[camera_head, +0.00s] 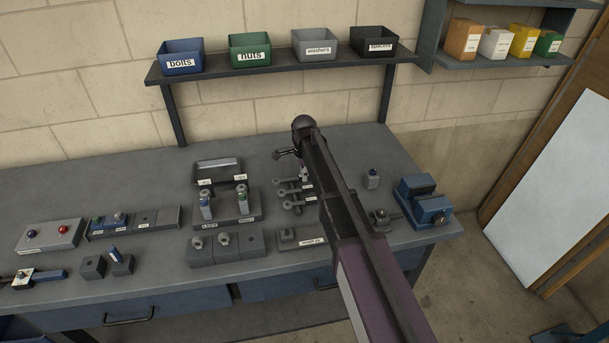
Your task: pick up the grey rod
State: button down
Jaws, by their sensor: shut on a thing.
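My gripper (304,173) is over the back middle of the bench, largely hidden behind my own arm. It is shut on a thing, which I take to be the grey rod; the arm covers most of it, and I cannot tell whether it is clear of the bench. Several grey pieces with rounded ends (292,195) lie in a row just left of and below the gripper, with small white labels beside them.
A dark tray (218,180) and a holder with two upright blue and green pieces (242,200) stand left of the gripper. Grey blocks (225,247) line the front. A blue vise (425,204) stands at the right end. A shelf with labelled bins (250,50) hangs behind.

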jog(key=shift+r+p, duration=1.75)
jog(key=shift+r, duration=0.1)
jog(key=s+d, duration=0.2)
jog(key=s, duration=0.3)
jog(key=s+d, duration=0.2)
jog(key=s, duration=0.3)
jog(key=s+d+r+p, duration=0.1)
jog(key=s+d, duration=0.1)
jog(key=s, duration=0.2)
jog(key=shift+s+d, duration=0.1)
jog(key=shift+s, duration=0.3)
